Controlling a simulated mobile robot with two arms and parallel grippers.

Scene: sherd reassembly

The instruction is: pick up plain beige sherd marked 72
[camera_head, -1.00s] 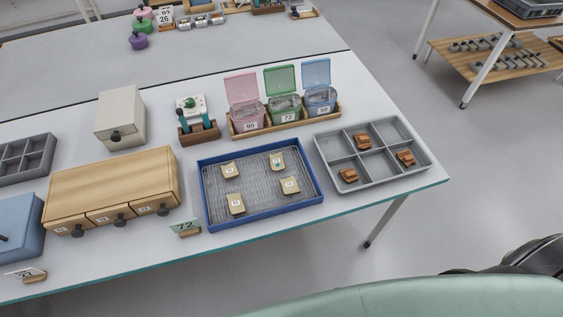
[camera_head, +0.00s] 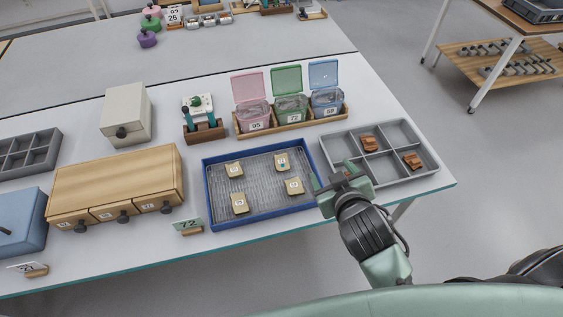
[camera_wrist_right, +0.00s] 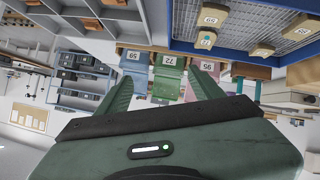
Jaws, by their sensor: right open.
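Several beige sherds lie apart in a blue-rimmed tray (camera_head: 262,222): back left (camera_head: 235,170), back right with a teal spot (camera_head: 283,162), front left (camera_head: 239,203) and front right (camera_head: 294,186). Each bears a small white label; the numbers are too small to read surely, so I cannot tell which is 72. The wrist view shows the front-right sherd (camera_wrist_right: 212,15) and the teal-spotted one (camera_wrist_right: 205,42) nearest. My right gripper (camera_head: 333,176) is open and empty, above the gap between the blue tray and the grey tray. My left gripper is not in view.
A grey compartment tray (camera_head: 433,163) with reddish-brown sherds is at the right, partly hidden by my gripper. Lidded pink, green and blue bins (camera_head: 292,108) stand behind the blue tray.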

